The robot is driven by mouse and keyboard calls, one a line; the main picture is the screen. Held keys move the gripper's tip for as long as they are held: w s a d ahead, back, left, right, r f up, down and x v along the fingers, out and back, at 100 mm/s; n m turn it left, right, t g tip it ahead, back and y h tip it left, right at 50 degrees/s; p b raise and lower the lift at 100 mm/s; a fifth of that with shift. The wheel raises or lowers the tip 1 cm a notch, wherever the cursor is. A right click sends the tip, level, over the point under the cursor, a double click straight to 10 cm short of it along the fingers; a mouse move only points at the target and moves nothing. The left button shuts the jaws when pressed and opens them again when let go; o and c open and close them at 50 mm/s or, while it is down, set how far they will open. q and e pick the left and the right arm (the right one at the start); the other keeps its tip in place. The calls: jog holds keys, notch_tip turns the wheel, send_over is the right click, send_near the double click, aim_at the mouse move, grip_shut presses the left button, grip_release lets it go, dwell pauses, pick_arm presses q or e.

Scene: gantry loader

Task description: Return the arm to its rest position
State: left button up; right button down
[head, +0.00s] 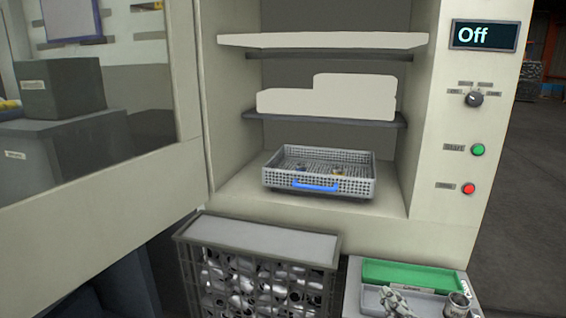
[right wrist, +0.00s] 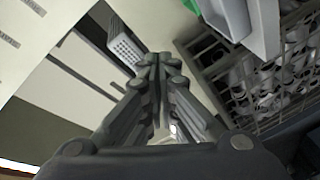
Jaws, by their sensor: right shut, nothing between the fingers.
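My right gripper (head: 396,300) shows at the bottom edge of the head view, in front of the grey tray with the green bin. In the right wrist view the gripper (right wrist: 157,60) has its fingertips together with nothing between them. A grey perforated basket (head: 358,187) with a blue handle stands on the floor of the open machine cabinet and holds a few small parts. A corner of a light perforated basket shows beyond the fingertips in the right wrist view (right wrist: 122,48). My left gripper is in neither view.
The machine door (head: 80,185) stands open at left. A mesh crate (head: 262,240) of shiny parts stands below the cabinet. A green bin (head: 410,274) and a metal cylinder (head: 457,304) are at lower right. The panel display (head: 484,36) reads Off, above green and red buttons.

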jog(key=s+f+m+g+h, duration=0.1)
jog(key=s+f+m+g, duration=0.4)
jog(key=s, duration=0.4)
jog(key=s+f+m+g+h, duration=0.1)
jog(key=s+f+m+g, duration=0.2)
jog(key=s+f, duration=0.5)
jog(key=s+a+f+m+g+y, duration=0.1)
jog(key=s+a+g, duration=0.2)
jog(key=s, duration=0.6)
jog(key=s+a+f+m+g+y, duration=0.1)
jog(key=s+a+f+g, duration=0.15)
jog(key=s, duration=0.65)
notch_tip(320, 180, down, 27)
jog(key=s+g, duration=0.1)
jog(key=g, duration=0.1)
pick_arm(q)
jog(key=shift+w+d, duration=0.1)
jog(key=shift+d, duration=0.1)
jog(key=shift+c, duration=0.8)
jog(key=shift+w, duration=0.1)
pick_arm(e)
jog(key=s+d+f, duration=0.3)
jog(key=s+f, duration=1.1)
jog(key=s, duration=0.2)
jog(key=shift+s+d+f+n+g, duration=0.2)
jog(key=shift+s+f+n+g, duration=0.15)
jog(key=shift+f+g, duration=0.1)
